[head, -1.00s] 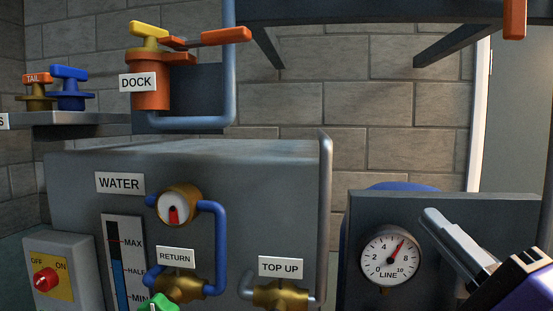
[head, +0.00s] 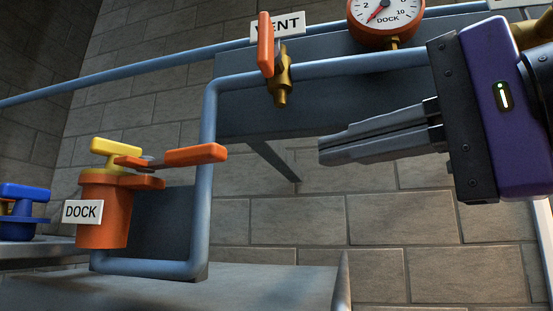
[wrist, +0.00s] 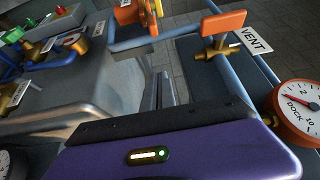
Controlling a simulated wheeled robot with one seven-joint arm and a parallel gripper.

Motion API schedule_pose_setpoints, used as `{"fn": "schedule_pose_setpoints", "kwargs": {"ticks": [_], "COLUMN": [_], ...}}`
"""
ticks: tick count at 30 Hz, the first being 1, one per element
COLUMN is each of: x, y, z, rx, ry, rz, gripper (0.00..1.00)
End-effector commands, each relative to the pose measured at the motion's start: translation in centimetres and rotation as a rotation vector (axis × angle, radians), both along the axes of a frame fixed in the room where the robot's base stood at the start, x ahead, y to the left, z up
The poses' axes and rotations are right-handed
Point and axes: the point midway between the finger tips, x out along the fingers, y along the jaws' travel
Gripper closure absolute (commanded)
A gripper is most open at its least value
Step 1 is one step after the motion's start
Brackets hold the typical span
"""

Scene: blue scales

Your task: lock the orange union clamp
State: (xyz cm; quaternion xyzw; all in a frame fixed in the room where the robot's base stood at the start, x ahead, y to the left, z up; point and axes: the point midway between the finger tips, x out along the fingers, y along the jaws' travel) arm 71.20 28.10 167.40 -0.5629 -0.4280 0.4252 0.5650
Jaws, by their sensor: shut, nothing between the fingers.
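The orange union (head: 104,215), labelled DOCK, stands at the left in the head view, with a yellow-handled part (head: 116,150) seated in its top. Its orange clamp lever (head: 182,157) sticks out to the right above an orange lug, with a gap between them. Part of the orange union also shows at the top of the wrist view (wrist: 128,14). My gripper (head: 322,152) is shut and empty, in the air to the right of the lever and clear of it. Its fingers point left in the head view; they also show in the wrist view (wrist: 160,92).
A blue pipe (head: 207,130) rises between the union and my gripper. Above are the VENT valve (head: 266,45) with an orange handle and the DOCK gauge (head: 385,14), needle near zero. A blue-handled fitting (head: 25,192) stands on the left shelf. A grey tank top (head: 240,285) lies below.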

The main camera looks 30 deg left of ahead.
Motion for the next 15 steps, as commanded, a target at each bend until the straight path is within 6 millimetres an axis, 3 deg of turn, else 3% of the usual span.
{"fn": "schedule_pose_setpoints", "kwargs": {"ticks": [5, 15], "x": [0.2, 2.0], "y": [1.5, 7.7], "z": [0.2, 0.4], "rx": [-0.009, -0.008], "ry": [0.005, 0.003], "rz": [0.002, 0.002], "gripper": [1.00, 1.00]}}
